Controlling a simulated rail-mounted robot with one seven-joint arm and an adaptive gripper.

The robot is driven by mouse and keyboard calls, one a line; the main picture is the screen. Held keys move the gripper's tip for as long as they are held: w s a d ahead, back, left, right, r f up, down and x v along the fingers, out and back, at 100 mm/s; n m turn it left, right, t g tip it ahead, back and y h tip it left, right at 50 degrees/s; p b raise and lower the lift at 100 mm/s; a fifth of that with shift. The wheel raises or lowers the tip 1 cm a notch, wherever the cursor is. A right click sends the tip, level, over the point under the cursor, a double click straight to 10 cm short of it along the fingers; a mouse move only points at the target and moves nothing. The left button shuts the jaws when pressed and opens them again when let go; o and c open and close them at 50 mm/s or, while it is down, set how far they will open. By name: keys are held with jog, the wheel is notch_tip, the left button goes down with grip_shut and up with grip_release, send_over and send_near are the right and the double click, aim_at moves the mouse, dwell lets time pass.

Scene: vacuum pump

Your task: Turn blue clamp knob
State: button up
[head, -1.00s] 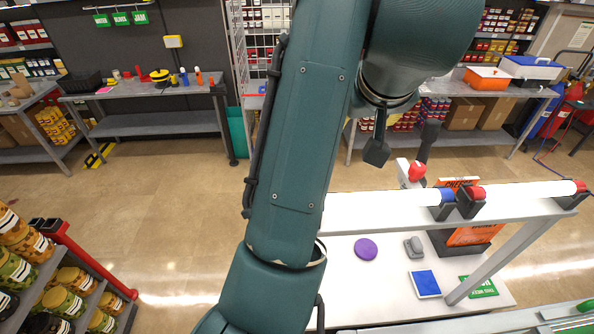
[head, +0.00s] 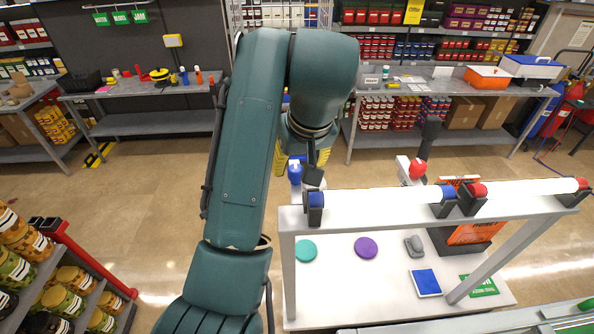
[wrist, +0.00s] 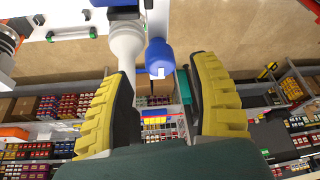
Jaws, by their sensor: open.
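The blue knob (wrist: 160,58) is a short blue cylinder with a pale slot, beside a white pipe stub (wrist: 126,45) in the wrist view. It shows in the head view (head: 295,172) near the left end of the white pipe (head: 385,199), partly behind my arm. My gripper (wrist: 163,72) is open, its yellow-padded fingers on either side of the knob in the picture, with visible gaps; depth is unclear. In the head view my gripper (head: 302,160) is at the knob, largely hidden by my wrist.
The white bench (head: 340,290) holds a teal disc (head: 306,250), a purple disc (head: 366,248) and a blue pad (head: 426,283).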

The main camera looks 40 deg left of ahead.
aim_at(296, 169)
jog(key=x, duration=0.4)
jog(key=shift+f+p, duration=0.2)
jog(key=shift+p, duration=0.15)
jog(key=shift+c, duration=0.3)
grip_shut()
